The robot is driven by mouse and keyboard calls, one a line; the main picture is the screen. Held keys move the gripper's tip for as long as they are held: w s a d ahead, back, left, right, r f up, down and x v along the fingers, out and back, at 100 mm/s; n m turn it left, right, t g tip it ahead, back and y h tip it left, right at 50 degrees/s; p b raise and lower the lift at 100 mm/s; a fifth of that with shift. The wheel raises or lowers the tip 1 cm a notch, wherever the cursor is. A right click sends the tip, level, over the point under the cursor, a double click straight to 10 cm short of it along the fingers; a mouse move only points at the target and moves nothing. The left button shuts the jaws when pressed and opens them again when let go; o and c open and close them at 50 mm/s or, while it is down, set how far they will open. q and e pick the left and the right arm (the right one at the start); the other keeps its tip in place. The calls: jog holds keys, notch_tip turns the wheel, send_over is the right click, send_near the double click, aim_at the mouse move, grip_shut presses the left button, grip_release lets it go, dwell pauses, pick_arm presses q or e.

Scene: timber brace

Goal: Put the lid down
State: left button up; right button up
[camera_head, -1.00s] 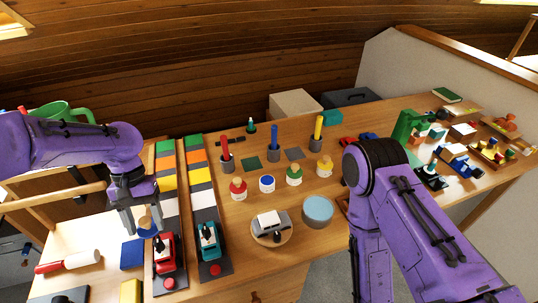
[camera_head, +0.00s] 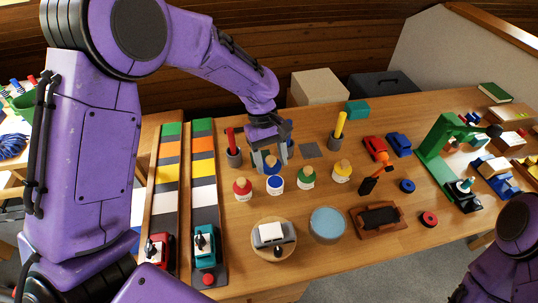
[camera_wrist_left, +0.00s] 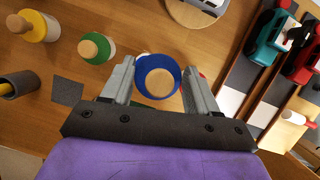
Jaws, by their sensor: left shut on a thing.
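My left gripper (camera_head: 271,164) is shut on the blue lid (camera_wrist_left: 142,76), which has a round wooden knob; the knob also shows between the fingers in the head view. The gripper points down, with the lid over or just behind the blue jar (camera_head: 275,187). The jar is white-bodied with a blue top and stands between the red and green jars. In the wrist view the lid hides most of what is under it, so I cannot tell whether lid and jar touch. My right gripper is out of view; only part of that arm shows at lower right.
The red jar (camera_head: 242,190), green jar (camera_head: 306,179) and yellow jar (camera_head: 342,172) stand close by, each with a wooden knob. A cup with a red stick (camera_head: 234,156) is just left of the gripper. A round blue-topped tin (camera_head: 328,223) stands in front.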

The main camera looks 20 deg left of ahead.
pick_arm(q)
jog(key=n, duration=0.2)
jog(key=n+t+h, duration=0.1)
jog(key=n, duration=0.1)
jog(key=shift+a+r+n, duration=0.15)
jog(key=shift+n, duration=0.25)
jog(key=w+a+f, duration=0.2)
jog(key=w+f, duration=0.1)
jog(key=w+a+f+p, duration=0.1)
jog(key=w+a+f, duration=0.2)
jog(key=w, duration=0.1)
jog(key=w+a+f+p, duration=0.1)
jog(key=w+a+f, duration=0.2)
jog(key=shift+w+f, duration=0.15)
jog(key=shift+w, duration=0.15)
jog(key=shift+w+a+f, duration=0.2)
jog(key=shift+f, duration=0.15)
notch_tip(320, 180, down, 3)
jog(key=shift+f+p, duration=0.1)
jog(key=shift+p, duration=0.35)
jog(key=shift+f, duration=0.2)
jog(key=o, duration=1)
jog(key=shift+r, duration=0.1)
